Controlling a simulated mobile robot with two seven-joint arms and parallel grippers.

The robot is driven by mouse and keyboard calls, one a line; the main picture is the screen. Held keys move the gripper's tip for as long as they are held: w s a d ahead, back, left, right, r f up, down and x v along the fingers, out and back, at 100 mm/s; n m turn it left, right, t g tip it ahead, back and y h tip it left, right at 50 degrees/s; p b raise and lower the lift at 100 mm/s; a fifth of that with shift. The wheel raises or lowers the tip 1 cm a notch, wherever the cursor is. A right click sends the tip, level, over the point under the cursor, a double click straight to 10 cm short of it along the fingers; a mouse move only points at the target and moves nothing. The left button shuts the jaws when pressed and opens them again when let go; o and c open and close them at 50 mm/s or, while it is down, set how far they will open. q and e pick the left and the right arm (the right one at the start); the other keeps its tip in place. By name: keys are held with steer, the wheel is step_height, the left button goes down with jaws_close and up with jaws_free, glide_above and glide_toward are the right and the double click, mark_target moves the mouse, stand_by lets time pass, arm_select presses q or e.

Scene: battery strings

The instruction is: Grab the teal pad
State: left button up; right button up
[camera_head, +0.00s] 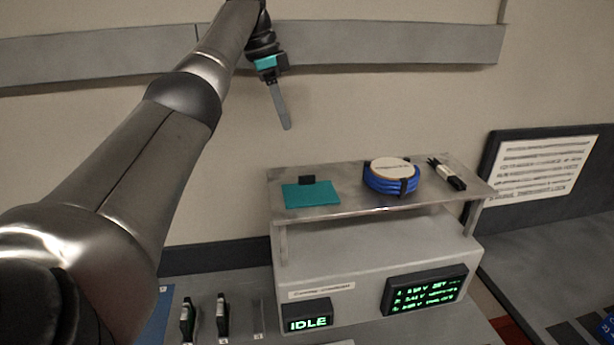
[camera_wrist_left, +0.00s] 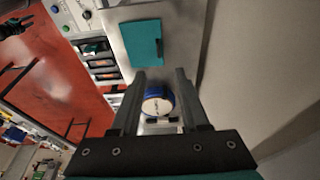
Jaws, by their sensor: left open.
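The teal pad (camera_head: 311,195) lies flat at the left end of a grey raised shelf (camera_head: 340,208), with a small black block at its back edge. In the left wrist view the pad (camera_wrist_left: 143,42) shows beyond the fingertips. My left gripper (camera_head: 286,127) hangs in the air above and behind the pad, apart from it, close to the wall. Its two fingers (camera_wrist_left: 161,72) are spread in the left wrist view, with nothing between them.
A blue cable coil (camera_head: 392,178) with a round tan top sits mid-shelf, and a black item (camera_head: 447,174) lies to its right. Below are an IDLE display (camera_head: 307,316) and a green-text screen (camera_head: 425,290). The wall stands close behind the shelf.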

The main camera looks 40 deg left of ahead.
arm_select(q)
glide_toward(307, 176)
step_height(307, 176, down, 3)
steer(key=shift+w+a+r, duration=0.1)
steer(key=shift+w+a, duration=0.05)
steer(key=shift+w, duration=0.05)
steer(key=shift+x, duration=0.75)
steer(key=x, duration=0.2)
steer(key=p+x, duration=0.1)
steer(key=x, duration=0.1)
steer(key=shift+d, duration=0.35)
steer(key=shift+w+f, duration=0.1)
steer(key=shift+f, duration=0.1)
arm_select(e)
steer(key=shift+s+d+r, duration=0.1)
steer(key=shift+r, duration=0.3)
arm_select(q)
jaws_close()
arm_select(e)
steer(key=shift+d, duration=0.1)
